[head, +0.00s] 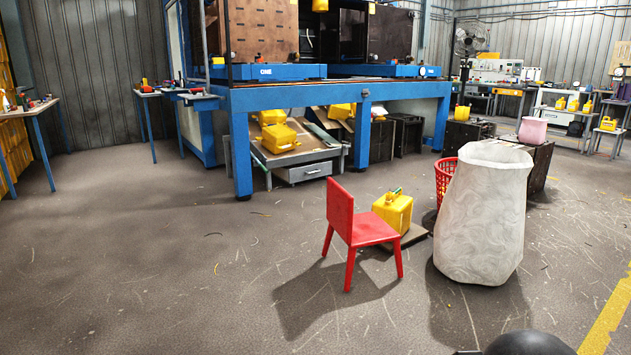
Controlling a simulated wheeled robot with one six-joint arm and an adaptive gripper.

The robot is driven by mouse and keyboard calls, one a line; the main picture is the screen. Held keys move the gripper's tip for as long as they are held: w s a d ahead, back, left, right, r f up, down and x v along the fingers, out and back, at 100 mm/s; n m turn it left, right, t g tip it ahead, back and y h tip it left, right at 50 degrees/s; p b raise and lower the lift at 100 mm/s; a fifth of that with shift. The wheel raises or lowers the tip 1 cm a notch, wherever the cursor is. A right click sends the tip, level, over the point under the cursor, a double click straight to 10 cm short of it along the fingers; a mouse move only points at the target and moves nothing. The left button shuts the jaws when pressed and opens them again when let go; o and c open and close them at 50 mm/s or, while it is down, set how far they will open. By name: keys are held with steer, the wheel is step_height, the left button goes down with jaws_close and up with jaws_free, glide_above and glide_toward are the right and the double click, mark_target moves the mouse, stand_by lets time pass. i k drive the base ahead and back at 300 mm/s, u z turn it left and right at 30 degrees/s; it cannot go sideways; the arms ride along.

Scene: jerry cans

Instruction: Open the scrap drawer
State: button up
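A grey metal drawer (304,172) with a small handle sits low under the blue machine, left of the picture's middle. Its front looks flush with its frame, so it appears shut. It is part of a low grey stand (263,157) topped with sloping boards. Yellow jerry cans (279,138) lie on top of the stand. My gripper is not in view. A dark rounded shape shows at the bottom edge, right of the middle, and I cannot tell what it is.
A blue machine leg (241,155) stands just left of the drawer. A red chair (350,229), a yellow jerry can (393,212), a red basket (444,176) and a large white sack (480,215) stand in front, to the right. The floor (170,250) at left is clear.

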mark_target(305, 171)
steer(key=u, duration=0.25)
steer(key=i, duration=1.4)
steer(key=u, duration=0.55)
steer(key=i, duration=3.7)
steer(key=z, duration=0.6)
steer(key=i, duration=2.05)
steer(key=z, duration=0.7)
steer(key=i, duration=0.6)
steer(key=z, duration=0.05)
